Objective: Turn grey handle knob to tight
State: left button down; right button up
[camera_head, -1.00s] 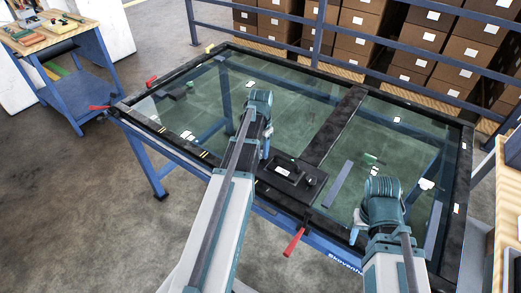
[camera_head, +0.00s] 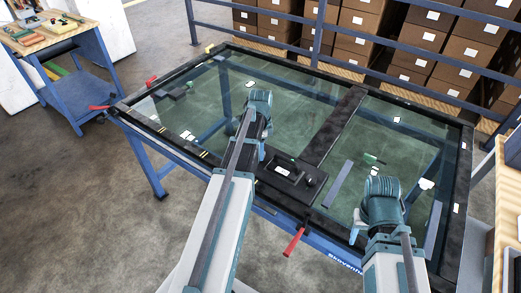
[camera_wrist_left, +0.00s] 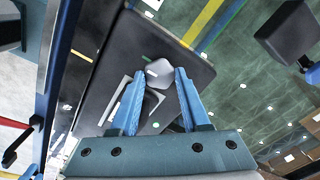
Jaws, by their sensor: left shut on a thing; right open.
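The grey handle knob (camera_wrist_left: 159,73) is a pale grey, angular piece on a dark plate (camera_wrist_left: 190,60) in the left wrist view. My left gripper (camera_wrist_left: 160,75) has its two blue fingers on either side of the knob and is shut on it. In the head view my left gripper (camera_head: 262,150) is at the left end of the black plate (camera_head: 285,170); the knob is hidden there. Small green marks and a white label lie near the knob; I cannot read which mark means tight. My right gripper (camera_head: 356,228) is open and empty over the frame's front right.
The plate sits on the black frame of a glass-topped blue table (camera_head: 345,100). A black knob (camera_head: 311,181) stands on the plate's right part. A red handle (camera_head: 294,242) sticks out in front. A blue side table (camera_head: 75,65) stands at the left, boxes (camera_head: 400,45) behind a railing.

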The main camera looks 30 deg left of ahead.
pick_arm(q)
jog(key=shift+m, duration=0.4)
jog(key=shift+c, duration=1.9)
grip_release()
jog(key=shift+r, duration=0.1)
notch_tip(320, 180, up, 14)
jog(key=p, duration=1.3)
jog(key=shift+f+p, duration=0.2)
jog(key=shift+p, duration=0.2)
jog(key=shift+d, duration=0.1)
